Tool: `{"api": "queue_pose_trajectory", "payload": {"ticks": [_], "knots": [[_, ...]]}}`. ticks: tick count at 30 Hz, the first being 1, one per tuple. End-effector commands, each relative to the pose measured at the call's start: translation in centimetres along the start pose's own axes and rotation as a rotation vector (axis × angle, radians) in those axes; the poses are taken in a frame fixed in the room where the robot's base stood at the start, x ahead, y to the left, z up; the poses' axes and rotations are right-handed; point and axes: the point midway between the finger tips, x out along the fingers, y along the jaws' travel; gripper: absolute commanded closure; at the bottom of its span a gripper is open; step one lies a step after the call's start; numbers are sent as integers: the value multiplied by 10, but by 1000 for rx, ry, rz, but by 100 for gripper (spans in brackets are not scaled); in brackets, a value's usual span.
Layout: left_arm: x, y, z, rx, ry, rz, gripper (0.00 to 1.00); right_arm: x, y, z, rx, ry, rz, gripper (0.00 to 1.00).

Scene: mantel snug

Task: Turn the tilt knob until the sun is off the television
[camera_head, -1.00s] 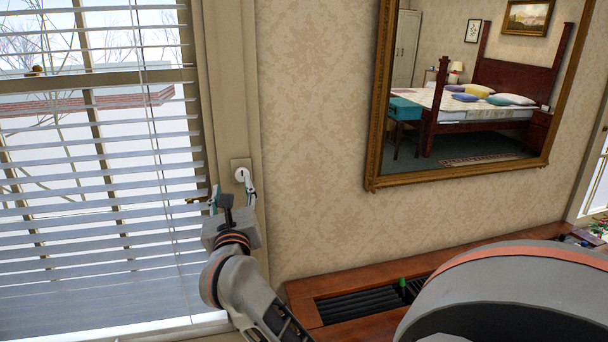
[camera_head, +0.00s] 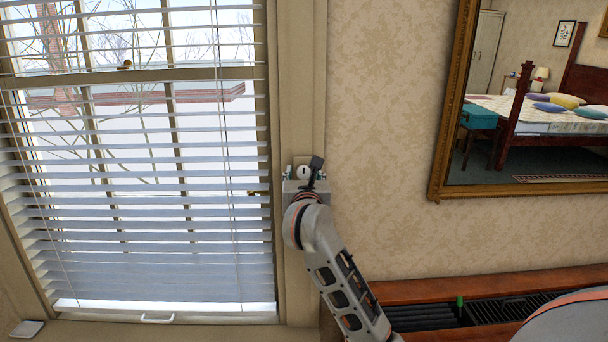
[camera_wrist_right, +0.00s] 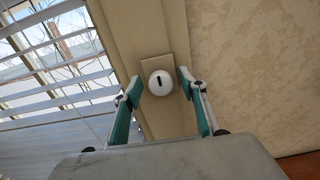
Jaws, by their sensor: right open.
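The tilt knob (camera_head: 304,172) is a round white knob with a dark slot, on a beige plate on the window's right frame. In the right wrist view the knob (camera_wrist_right: 160,83) sits between and just beyond the fingertips, and its slot looks roughly upright. My right gripper (camera_head: 305,174) is in front of the plate; in the wrist view its teal-padded fingers (camera_wrist_right: 160,82) are spread apart with nothing between the pads. The blind (camera_head: 140,190) hangs left of it, its slats partly open with daylight showing through. No television shows in these frames. My left gripper is not in view.
A gold-framed mirror (camera_head: 439,160) hangs on the patterned wall to the right and reflects a bed. A wooden ledge (camera_head: 420,292) with a dark grille runs below it. A small white square object (camera_head: 27,328) lies at the lower left.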

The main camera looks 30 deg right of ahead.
Motion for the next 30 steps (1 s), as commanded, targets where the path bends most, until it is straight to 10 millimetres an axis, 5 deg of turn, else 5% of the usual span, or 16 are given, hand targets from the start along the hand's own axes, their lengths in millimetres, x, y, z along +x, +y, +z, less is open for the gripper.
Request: {"api": "queue_pose_trajectory", "payload": {"ticks": [7,12,23,30], "knots": [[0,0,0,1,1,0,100,1,0,0,0,-1,0,58],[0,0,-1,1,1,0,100,1,0,0,0,-1,-1,96],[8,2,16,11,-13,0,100,1,-1,-5,198,2,-1,96],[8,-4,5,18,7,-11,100,1,-1,0,248,-1,-1,96]]}}
